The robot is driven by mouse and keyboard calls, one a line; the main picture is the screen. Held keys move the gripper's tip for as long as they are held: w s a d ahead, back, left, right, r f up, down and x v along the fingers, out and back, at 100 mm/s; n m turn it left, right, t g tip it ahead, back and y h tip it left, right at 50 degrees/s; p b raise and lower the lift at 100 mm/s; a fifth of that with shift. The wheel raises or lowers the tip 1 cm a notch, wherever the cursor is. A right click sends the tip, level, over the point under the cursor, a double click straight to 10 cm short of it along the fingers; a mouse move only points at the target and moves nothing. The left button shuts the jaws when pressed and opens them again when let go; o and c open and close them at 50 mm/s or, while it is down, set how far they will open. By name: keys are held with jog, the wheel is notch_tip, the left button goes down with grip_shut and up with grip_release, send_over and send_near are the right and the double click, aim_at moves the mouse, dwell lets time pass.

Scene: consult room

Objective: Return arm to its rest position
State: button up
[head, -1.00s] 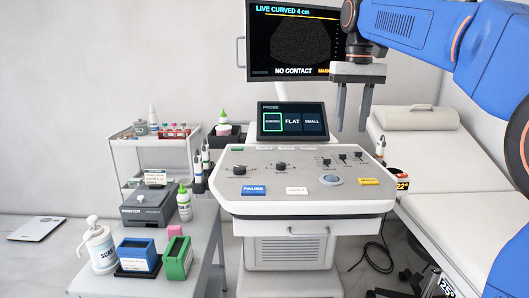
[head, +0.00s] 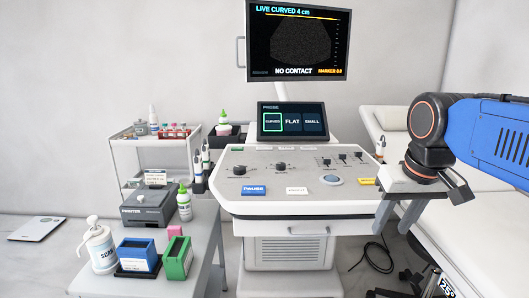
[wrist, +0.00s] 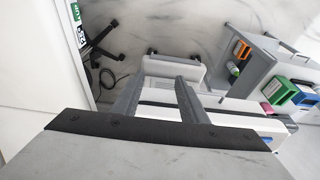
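My gripper (head: 393,226) is at the right of the head view, in front of the right edge of the ultrasound console, with its two grey fingers pointing down. My blue arm link comes in from the right edge. The fingers stand apart with nothing between them; they also show apart in the wrist view (wrist: 160,95), over the console's pale body and the floor. The ultrasound console (head: 300,203) stands in the middle, and its monitor (head: 292,42) reads "NO CONTACT".
The exam couch (head: 465,225) is at the right, partly hidden behind my arm. A grey side table (head: 205,235) at the left holds a printer (head: 147,208), a bottle and small bins. A white cart (head: 150,155) stands behind it. A black cable lies on the floor.

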jog(key=s+d+f+t, duration=0.1)
jog(key=s+f, duration=0.9)
jog(key=f, duration=0.4)
jog(key=shift+d+t, duration=0.15)
jog(key=shift+t, duration=0.15)
